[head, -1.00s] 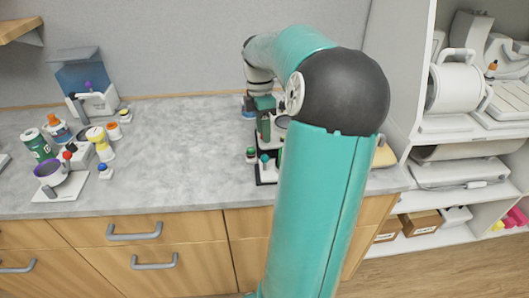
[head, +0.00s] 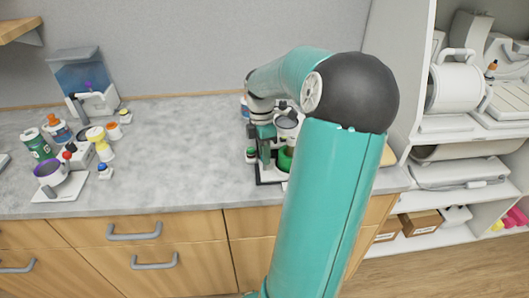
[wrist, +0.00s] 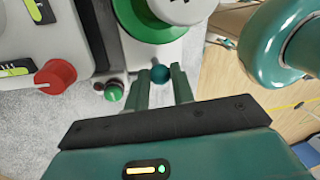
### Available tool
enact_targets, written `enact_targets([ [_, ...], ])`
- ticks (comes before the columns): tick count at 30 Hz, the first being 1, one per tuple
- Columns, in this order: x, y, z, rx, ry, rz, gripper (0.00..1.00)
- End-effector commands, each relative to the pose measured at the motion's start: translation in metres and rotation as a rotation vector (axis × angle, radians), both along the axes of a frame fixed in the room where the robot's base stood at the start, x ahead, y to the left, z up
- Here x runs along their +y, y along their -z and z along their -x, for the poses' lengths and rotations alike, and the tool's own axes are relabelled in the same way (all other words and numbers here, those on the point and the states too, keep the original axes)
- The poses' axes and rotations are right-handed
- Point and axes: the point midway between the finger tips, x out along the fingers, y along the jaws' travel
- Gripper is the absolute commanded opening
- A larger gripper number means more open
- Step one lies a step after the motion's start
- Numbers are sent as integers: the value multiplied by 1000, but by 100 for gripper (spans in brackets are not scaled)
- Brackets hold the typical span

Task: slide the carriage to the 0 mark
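In the wrist view a teal ball knob (wrist: 160,74) sits on a white and grey device (wrist: 172,48), just beyond and between my gripper's fingertips (wrist: 161,76). The two green fingers are apart, with a gap beside the knob; I cannot tell if either touches it. A green round part with a white top (wrist: 160,15) is above the knob. The device also shows in the head view (head: 270,172), partly hidden behind my arm. I cannot make out which part is the carriage, and no 0 mark is readable.
In the wrist view a red knob (wrist: 55,77) and a green button (wrist: 114,92) lie left of the fingers. A large teal curved part (wrist: 262,45) is at the right. In the head view bottles and a small scale-like stand (head: 62,185) occupy the left counter; the middle counter (head: 185,150) is clear.

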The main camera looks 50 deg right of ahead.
Motion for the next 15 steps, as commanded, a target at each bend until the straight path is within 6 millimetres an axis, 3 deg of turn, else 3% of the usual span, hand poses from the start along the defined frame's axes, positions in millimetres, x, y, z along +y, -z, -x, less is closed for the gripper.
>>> enact_targets([
  [6, -1, 0, 1, 0, 0, 0, 0],
  [15, -16, 0, 18, 1, 0, 0, 0],
])
